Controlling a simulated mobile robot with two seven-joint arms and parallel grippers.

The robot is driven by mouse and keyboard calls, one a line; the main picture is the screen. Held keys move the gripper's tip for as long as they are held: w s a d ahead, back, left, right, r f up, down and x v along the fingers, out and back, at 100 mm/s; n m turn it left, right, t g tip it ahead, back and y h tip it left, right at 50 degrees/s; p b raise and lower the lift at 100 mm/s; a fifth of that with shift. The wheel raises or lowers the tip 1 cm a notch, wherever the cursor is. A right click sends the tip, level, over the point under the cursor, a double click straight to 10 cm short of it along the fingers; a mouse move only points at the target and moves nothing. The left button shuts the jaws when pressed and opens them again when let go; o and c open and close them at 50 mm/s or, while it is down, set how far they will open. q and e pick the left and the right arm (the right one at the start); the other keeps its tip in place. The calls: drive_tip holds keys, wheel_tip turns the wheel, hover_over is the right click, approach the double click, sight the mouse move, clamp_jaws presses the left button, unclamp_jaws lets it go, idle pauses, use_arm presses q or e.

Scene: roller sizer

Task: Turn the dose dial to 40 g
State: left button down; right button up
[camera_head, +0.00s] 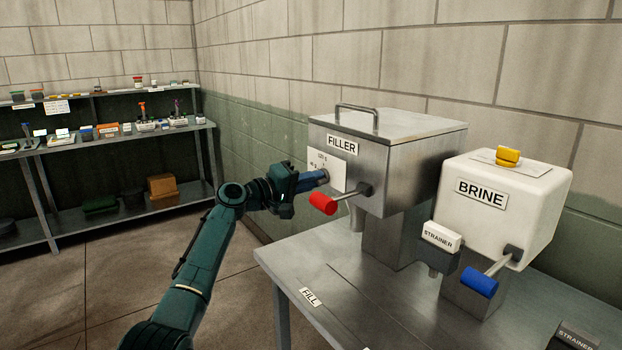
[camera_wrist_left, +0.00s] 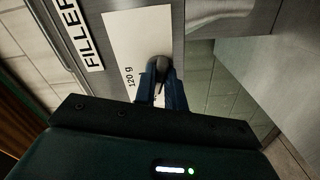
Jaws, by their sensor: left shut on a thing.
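The steel FILLER machine (camera_head: 400,160) stands on the table with a white dose plate (camera_head: 338,170) on its front. My left gripper (camera_head: 320,178) is at this plate, its fingers shut on the dark dose dial (camera_wrist_left: 159,68). In the left wrist view my left gripper (camera_wrist_left: 160,85) has its two fingers around the dial, and a "120 g" mark shows on the plate (camera_wrist_left: 130,35) beside them. The fingers hide much of the dial, and I cannot tell where its pointer stands. My right gripper is not in view.
A red-handled lever (camera_head: 323,204) sticks out just below and right of my gripper. The white BRINE unit (camera_head: 510,205) with a blue-handled lever (camera_head: 479,282) and a STRAINER block (camera_head: 441,236) stands to the right. The table front (camera_head: 330,300) by the FILL label is clear. Shelves (camera_head: 100,140) stand far left.

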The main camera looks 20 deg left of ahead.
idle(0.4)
use_arm(q)
drive_tip(key=c, duration=1.5)
unclamp_jaws()
drive_tip(key=shift+o, duration=0.2)
drive_tip(key=b+v, duration=0.2)
drive_tip(key=v, duration=1.1)
drive_tip(key=shift+b, duration=0.4)
